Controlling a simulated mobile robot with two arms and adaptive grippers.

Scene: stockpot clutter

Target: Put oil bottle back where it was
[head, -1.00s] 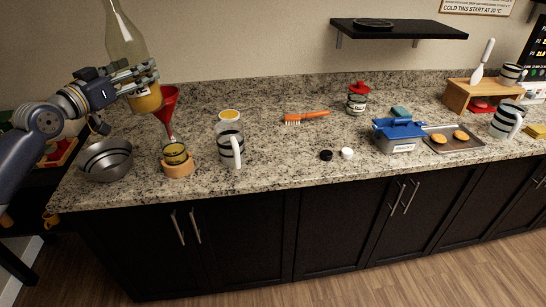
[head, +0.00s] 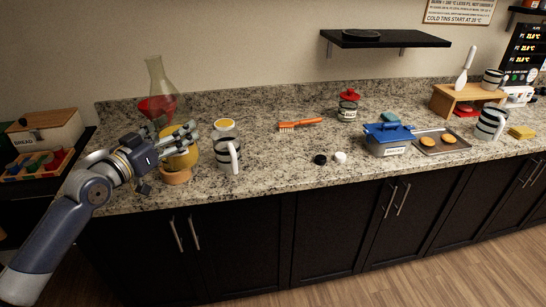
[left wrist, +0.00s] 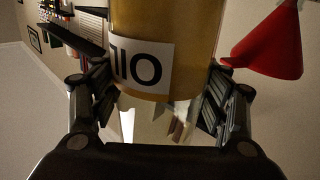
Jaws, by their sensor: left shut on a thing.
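The oil bottle (head: 161,88) is clear glass with a long neck and yellow oil in its lower part. My left gripper (head: 178,142) is shut around that lower part, and the bottle leans slightly. In the left wrist view, the bottle (left wrist: 190,40) with its black-on-white label stands between the fingers of the gripper (left wrist: 160,100). The bottle is in front of the red funnel (head: 150,106) and just above or at the wooden ring (head: 176,177). I cannot tell whether its base touches anything. The funnel also shows at right in the left wrist view (left wrist: 272,45). My right gripper is out of view.
A striped mug (head: 228,156) stands just right of the bottle, with a yellow-topped jar (head: 224,125) behind it. An orange brush (head: 300,124), two small caps, a red-lidded jar (head: 348,105) and a blue-lidded box (head: 388,138) are farther right. The counter's front middle is clear.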

